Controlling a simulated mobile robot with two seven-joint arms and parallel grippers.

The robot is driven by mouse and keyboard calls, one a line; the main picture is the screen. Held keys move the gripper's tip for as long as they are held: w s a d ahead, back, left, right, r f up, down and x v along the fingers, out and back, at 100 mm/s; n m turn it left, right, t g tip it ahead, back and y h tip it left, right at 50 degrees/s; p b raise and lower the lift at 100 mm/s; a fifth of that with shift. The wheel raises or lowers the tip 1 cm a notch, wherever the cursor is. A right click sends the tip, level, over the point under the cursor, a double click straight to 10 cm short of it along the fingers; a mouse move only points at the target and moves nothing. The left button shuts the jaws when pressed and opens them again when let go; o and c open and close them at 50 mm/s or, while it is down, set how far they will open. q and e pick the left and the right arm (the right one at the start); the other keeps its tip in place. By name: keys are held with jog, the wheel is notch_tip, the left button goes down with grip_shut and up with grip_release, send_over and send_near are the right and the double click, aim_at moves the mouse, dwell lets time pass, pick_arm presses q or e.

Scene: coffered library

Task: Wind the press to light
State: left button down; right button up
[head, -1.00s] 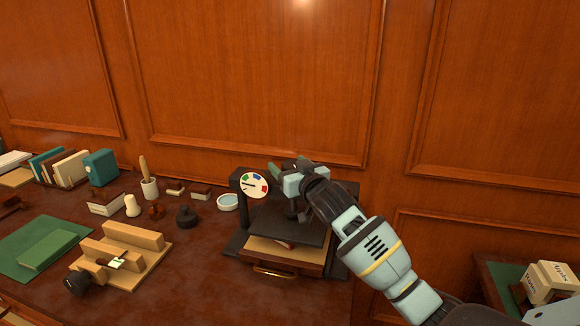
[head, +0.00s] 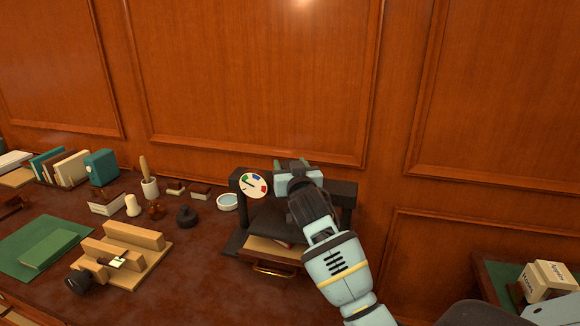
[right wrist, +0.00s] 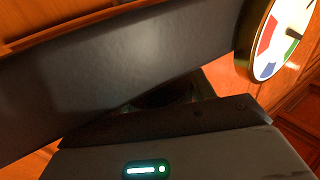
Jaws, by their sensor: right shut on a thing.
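The press is a dark frame (head: 343,190) on the desk, with a dark platen (head: 270,228) above a wooden base. Its round dial (head: 253,185) has coloured segments and a dark needle; the dial also shows at the top right of the right wrist view (right wrist: 272,40). My right gripper (head: 292,172) is at the top of the press and is shut on its winding part, which the gripper and arm hide. In the right wrist view the press's dark beam (right wrist: 110,75) crosses close in front. My left gripper is not in view.
A wooden jig (head: 125,250) and a green book (head: 48,248) lie at the left of the desk. Stamps, a small round dish (head: 228,201) and books (head: 70,168) stand behind. Boxes (head: 548,280) sit on a side surface at right. A panelled wall closes the back.

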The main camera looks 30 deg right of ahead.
jog(key=shift+f+m+g+h+b, duration=0.1)
jog(key=shift+m+g+h+b, duration=0.25)
jog(key=shift+m+h, duration=0.35)
jog(key=shift+d+m+g+h, duration=0.15)
jog(key=shift+m+g+h, duration=0.2)
jog(key=shift+h, duration=0.35)
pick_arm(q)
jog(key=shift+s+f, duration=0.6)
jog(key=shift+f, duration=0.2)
pick_arm(e)
jog(key=shift+r, duration=0.2)
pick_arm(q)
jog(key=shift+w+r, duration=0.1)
pick_arm(e)
jog(key=o, duration=1)
jog(key=shift+c, duration=0.2)
jog(key=shift+f, duration=0.1)
jog(key=shift+s, duration=0.15)
